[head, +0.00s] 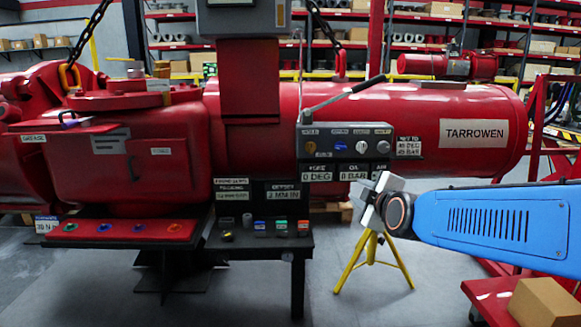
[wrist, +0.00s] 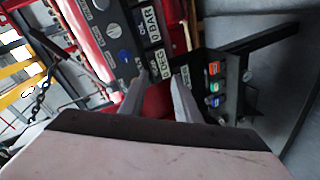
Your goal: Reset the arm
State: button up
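My blue arm (head: 500,222) reaches in from the right in the head view. My gripper (head: 364,194) is at its end, in front of the red actuator (head: 400,125) and just below the right end of its control panel (head: 347,131). In the wrist view, the two fingers of my gripper (wrist: 161,82) stand apart with nothing seen between them. The panel (wrist: 112,35) and its display labels lie beyond the fingertips; contact is not visible. A grey lever (head: 345,97) slants above the panel.
A small black bench (head: 258,240) with coloured parts stands below the actuator, left of my gripper. A red tray (head: 125,231) is further left. A yellow stand (head: 372,262) is below my gripper. A cardboard box (head: 545,303) sits at the lower right. Chains hang above.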

jog(key=s+d+f+m+g, duration=0.2)
jog(key=s+f+m+g, duration=0.1)
jog(key=s, duration=0.7)
jog(key=s+d+f+m+g+h, duration=0.1)
jog(key=s+d+f+m+g, duration=0.1)
jog(key=s+f+m, duration=0.4)
jog(key=s+d+f+m+g, duration=0.3)
jog(key=s+f+m+g, duration=0.2)
jog(key=s, duration=1)
jog(key=shift+s+f+h, duration=0.3)
jog(key=shift+s, duration=0.1)
